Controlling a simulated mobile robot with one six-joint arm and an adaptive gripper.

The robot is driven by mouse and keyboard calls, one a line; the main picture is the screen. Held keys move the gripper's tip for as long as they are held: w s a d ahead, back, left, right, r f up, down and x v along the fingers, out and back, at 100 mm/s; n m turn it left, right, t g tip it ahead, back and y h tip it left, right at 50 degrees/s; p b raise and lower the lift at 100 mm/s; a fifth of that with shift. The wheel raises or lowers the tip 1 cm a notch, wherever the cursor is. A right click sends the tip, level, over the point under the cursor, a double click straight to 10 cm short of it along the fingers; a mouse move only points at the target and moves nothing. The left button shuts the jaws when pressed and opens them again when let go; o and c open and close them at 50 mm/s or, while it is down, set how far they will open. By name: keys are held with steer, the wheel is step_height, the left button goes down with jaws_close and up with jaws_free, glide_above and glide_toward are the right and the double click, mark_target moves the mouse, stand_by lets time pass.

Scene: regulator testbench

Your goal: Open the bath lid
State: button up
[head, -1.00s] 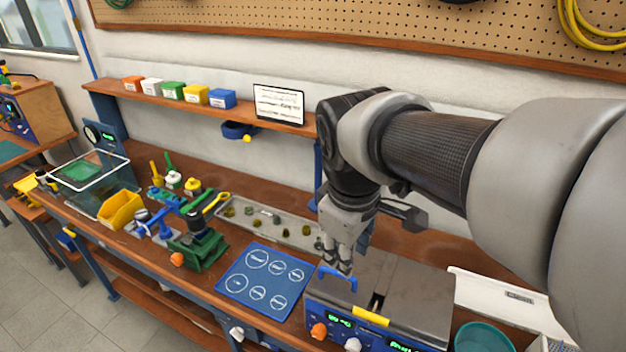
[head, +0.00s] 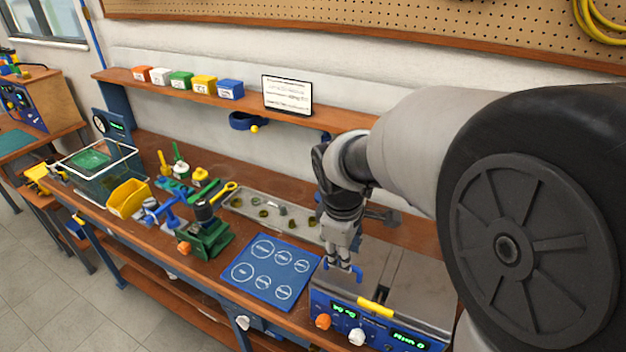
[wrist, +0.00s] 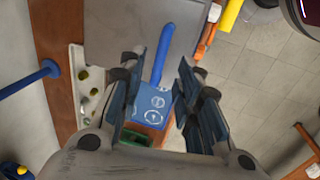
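The bath (head: 400,335) is a blue box with lit green displays at the lower right of the head view. Its grey metal lid (head: 410,285) lies flat and closed on top. A blue bar handle (head: 357,273) stands at the lid's left side. My gripper (head: 343,265) is right at this handle, pointing down. In the wrist view the fingers (wrist: 160,62) are spread, and the blue handle (wrist: 163,52) lies in the gap between them, with space on both sides. Whether either finger touches it is unclear. The grey lid (wrist: 125,25) also shows there.
A blue mat with white circles (head: 268,272) lies left of the bath. A yellow bar (head: 375,308) is on the bath's front edge, above orange and white knobs. A metal tray (head: 270,213) with small parts lies behind the mat. A green fixture (head: 208,238) stands further left.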

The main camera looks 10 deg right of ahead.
steer(key=shift+w+d+f+b, duration=0.1)
steer(key=shift+w+f+b, duration=0.1)
steer(key=shift+f, duration=0.75)
steer(key=shift+w+d+f+b, duration=0.1)
steer(key=shift+f+b, duration=0.05)
steer(key=shift+f, duration=0.75)
steer(key=shift+c, duration=0.3)
jaws_close()
